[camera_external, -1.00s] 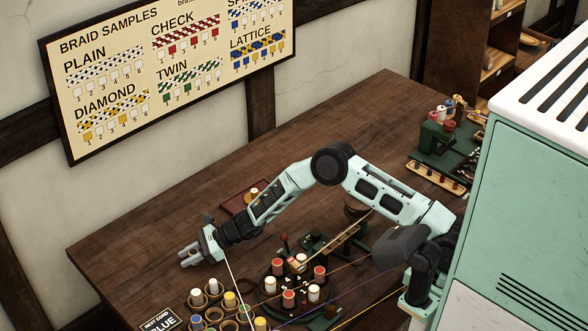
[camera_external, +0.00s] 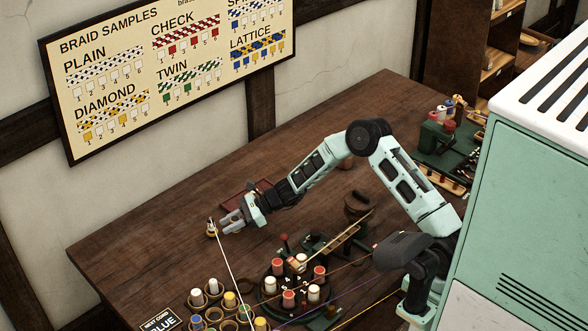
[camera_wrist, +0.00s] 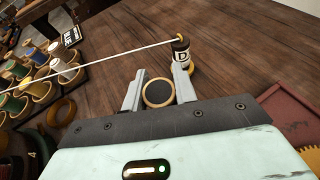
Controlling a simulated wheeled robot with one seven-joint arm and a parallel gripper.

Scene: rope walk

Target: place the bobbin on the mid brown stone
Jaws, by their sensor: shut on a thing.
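My gripper (camera_external: 228,224) is over the left part of the table, its fingers pointing left. In the wrist view its fingers (camera_wrist: 158,84) are closed around a round piece with a tan rim and dark centre, which I take to be the bobbin (camera_wrist: 158,93), seen end-on. In the external view the fingers hide most of it.
A braiding stand (camera_external: 288,290) with red and white spools is at the front. Spools in round holders (camera_external: 198,299) stand left of it. A red tray (camera_external: 238,188) lies near the gripper. The white cord (camera_external: 228,262) crosses in front. The left table area is bare.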

